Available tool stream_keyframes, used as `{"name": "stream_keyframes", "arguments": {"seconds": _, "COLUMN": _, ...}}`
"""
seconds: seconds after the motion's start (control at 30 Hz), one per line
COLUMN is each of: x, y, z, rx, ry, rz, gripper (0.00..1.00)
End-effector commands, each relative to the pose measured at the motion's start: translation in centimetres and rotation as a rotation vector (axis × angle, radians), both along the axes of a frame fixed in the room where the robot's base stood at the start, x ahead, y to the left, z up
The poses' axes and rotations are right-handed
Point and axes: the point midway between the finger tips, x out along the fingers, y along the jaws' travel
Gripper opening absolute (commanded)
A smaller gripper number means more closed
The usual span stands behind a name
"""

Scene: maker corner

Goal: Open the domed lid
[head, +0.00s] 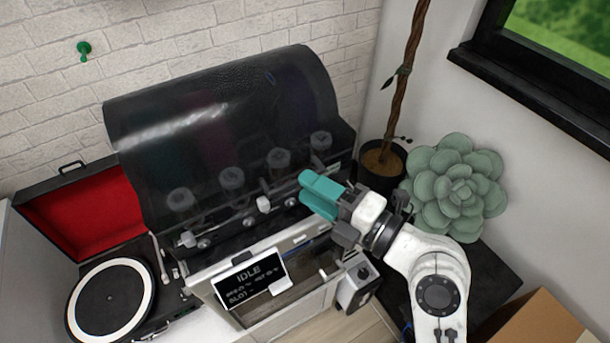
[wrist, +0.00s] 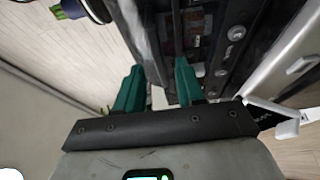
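The domed lid (head: 215,110) is a dark, glossy, see-through curved cover on top of a boxy machine in the head view. Several round knob-like parts show dimly through its lower part. I cannot tell for sure how far it is raised. My gripper (head: 308,190) has teal fingers and is at the lid's lower right front, pointing left. In the wrist view my gripper (wrist: 158,75) has its fingers apart, with a dark glossy edge of the machine or lid beyond and between them. Whether a finger touches it is unclear.
The machine's front has a display reading IDLE (head: 250,280) and a grey box (head: 356,285). A record player (head: 110,300) with a red-lined case stands left. A potted plant (head: 382,165) and a pale green succulent (head: 455,187) are close on the right. A brick wall stands behind.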

Motion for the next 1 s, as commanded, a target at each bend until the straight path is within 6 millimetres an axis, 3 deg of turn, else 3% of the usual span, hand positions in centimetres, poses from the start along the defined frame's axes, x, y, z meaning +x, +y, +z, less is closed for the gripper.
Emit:
{"name": "stream_keyframes", "arguments": {"seconds": 0.2, "x": 1.1, "y": 1.6, "z": 0.1, "rx": 0.000, "ry": 0.001, "rz": 0.001, "gripper": 0.38}}
{"name": "stream_keyframes", "arguments": {"seconds": 0.53, "x": 1.2, "y": 1.8, "z": -0.1, "rx": -0.001, "ry": 0.001, "rz": 0.000, "gripper": 0.38}}
{"name": "stream_keyframes", "arguments": {"seconds": 0.93, "x": 1.2, "y": 1.8, "z": -0.1, "rx": 0.000, "ry": 0.001, "rz": 0.000, "gripper": 0.00}}
{"name": "stream_keyframes", "arguments": {"seconds": 1.0, "x": 1.2, "y": 1.8, "z": -0.1, "rx": 0.000, "ry": 0.001, "rz": 0.000, "gripper": 0.00}}
